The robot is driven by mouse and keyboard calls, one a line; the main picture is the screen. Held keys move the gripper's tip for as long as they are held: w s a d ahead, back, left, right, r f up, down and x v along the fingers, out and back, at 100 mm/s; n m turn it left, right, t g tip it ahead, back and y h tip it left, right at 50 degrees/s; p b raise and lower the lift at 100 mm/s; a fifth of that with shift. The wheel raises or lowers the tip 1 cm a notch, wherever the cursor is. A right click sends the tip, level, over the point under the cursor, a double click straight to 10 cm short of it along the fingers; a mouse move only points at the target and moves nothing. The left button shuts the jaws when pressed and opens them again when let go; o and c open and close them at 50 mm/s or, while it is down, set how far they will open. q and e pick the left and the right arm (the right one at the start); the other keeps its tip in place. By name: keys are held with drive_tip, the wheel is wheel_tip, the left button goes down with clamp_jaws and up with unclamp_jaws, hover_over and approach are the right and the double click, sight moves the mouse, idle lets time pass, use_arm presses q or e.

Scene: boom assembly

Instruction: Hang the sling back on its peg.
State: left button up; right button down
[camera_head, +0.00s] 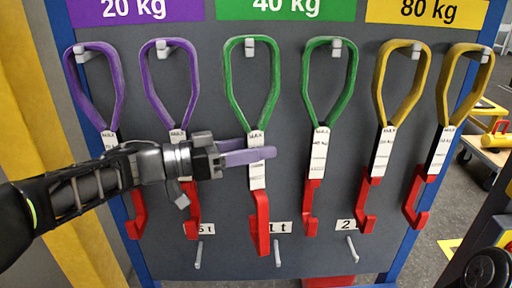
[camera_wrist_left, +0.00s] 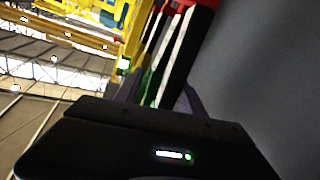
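The left green sling (camera_head: 257,178) is under the 40 kg sign, with a green loop, a white tag and a red hook at the bottom. Its loop surrounds a peg (camera_head: 249,48) in the head view; I cannot tell whether the loop bears on it. My left gripper (camera_head: 262,155) comes in from the left and is shut on the sling's tag, one finger in front and one behind. The left wrist view shows the tag (camera_wrist_left: 170,60) between the fingers. The sling's hook hangs lower in the picture than the neighbouring ones.
Another green sling (camera_head: 313,160) hangs close to the right. Purple slings (camera_head: 187,190) hang behind my left arm and yellow slings (camera_head: 383,150) hang farther right. The grey board (camera_head: 300,258) carries small lower pegs (camera_head: 352,248) with labels. A trolley (camera_head: 490,145) stands at the far right.

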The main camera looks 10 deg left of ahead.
use_arm(q)
drive_tip(key=shift+f, duration=0.1)
drive_tip(key=b+v, duration=0.1)
drive_tip(key=v, duration=0.6)
drive_tip(key=shift+s+a, duration=0.25)
drive_tip(key=shift+a, duration=0.1)
